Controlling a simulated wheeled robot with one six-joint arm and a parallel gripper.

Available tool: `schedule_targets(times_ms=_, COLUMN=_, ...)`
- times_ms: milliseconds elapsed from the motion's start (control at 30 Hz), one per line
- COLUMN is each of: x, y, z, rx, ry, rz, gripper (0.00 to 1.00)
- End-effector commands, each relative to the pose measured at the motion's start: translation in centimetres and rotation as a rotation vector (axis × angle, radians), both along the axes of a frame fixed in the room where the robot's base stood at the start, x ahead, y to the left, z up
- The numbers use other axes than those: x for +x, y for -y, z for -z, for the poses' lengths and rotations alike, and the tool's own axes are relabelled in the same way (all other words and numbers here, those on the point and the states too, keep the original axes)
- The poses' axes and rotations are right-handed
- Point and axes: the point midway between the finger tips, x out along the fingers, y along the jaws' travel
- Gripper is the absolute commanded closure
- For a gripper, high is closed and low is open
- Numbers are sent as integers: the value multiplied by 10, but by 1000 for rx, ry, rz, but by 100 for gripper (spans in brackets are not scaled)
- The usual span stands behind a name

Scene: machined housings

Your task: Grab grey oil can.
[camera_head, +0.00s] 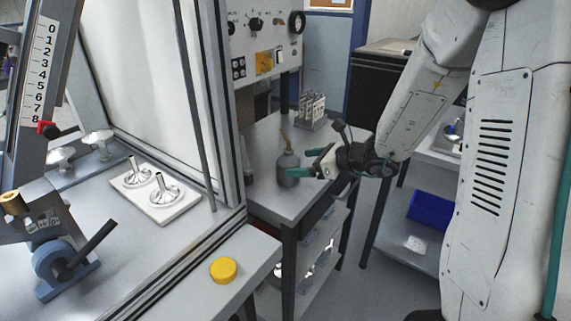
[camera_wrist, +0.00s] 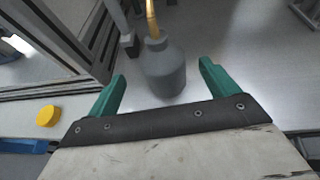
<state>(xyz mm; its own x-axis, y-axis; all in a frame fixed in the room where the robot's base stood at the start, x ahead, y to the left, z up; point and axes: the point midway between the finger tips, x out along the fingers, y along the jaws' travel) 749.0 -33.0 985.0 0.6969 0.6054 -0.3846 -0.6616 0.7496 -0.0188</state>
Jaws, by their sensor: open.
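The grey oil can (camera_head: 288,168) stands upright on a grey metal table and has a thin yellow-brown spout. In the wrist view the can (camera_wrist: 164,75) stands ahead of my gripper, roughly between the lines of its two fingers. My gripper (camera_head: 312,163) has green fingertips and comes from the right in the head view, close beside the can. In the wrist view its fingers (camera_wrist: 160,85) are spread wide, with nothing held between them. I cannot tell whether a finger touches the can.
A metal-framed machine enclosure (camera_head: 218,110) stands just left of the can. A rack of metal parts (camera_head: 312,108) sits behind it on the table (camera_head: 262,135). A yellow round cap (camera_head: 223,270) lies on the ledge in front. A blue bin (camera_head: 432,209) is on a shelf at right.

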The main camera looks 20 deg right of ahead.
Motion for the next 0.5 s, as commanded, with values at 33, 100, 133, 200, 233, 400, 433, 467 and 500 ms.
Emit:
schedule_targets(times_ms=33, x=3, y=2, z=4, rx=10, ry=-8, rz=16, gripper=14)
schedule_targets(times_ms=100, x=9, y=0, z=8, rx=15, ry=-12, rz=26, gripper=14)
schedule_targets(times_ms=133, x=11, y=-2, z=9, rx=15, ry=-13, rz=28, gripper=14)
schedule_targets(times_ms=200, x=17, y=-7, z=11, rx=15, ry=-12, rz=26, gripper=14)
schedule_targets(times_ms=233, x=19, y=-8, z=13, rx=15, ry=-12, rz=26, gripper=14)
schedule_targets(times_ms=400, x=33, y=-23, z=20, rx=14, ry=-10, rz=26, gripper=14)
schedule_targets(times_ms=433, x=36, y=-27, z=22, rx=14, ry=-11, rz=25, gripper=14)
schedule_targets(times_ms=467, x=39, y=-30, z=23, rx=13, ry=-11, rz=24, gripper=14)
schedule_targets(times_ms=500, x=43, y=-33, z=26, rx=13, ry=-11, rz=27, gripper=14)
